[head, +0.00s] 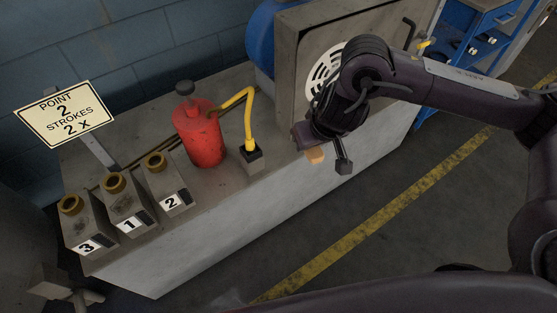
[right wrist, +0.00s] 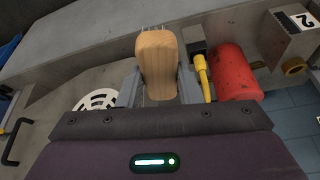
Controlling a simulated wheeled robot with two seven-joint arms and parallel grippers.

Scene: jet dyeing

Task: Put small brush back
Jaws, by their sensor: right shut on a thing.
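My right gripper (head: 328,160) is shut on a light wooden piece, which looks like the small brush (head: 315,156). It is held near the front edge of the grey bench, in front of the machine. In the right wrist view the brush's rounded wooden body (right wrist: 157,62) stands up between the jaws of the right gripper (right wrist: 160,85). A few thin, pale tips show at its far end; the rest of its bristles are hidden. My left gripper is not in view.
The bench (head: 222,205) holds a red canister (head: 203,140), a curved yellow tube (head: 248,115) reaching a black block (head: 251,158), and numbered blocks 3 (head: 85,228), 1 (head: 125,205) and 2 (head: 166,185). A sign (head: 65,113) stands behind them. A machine with a white vent (head: 325,75) is at the back.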

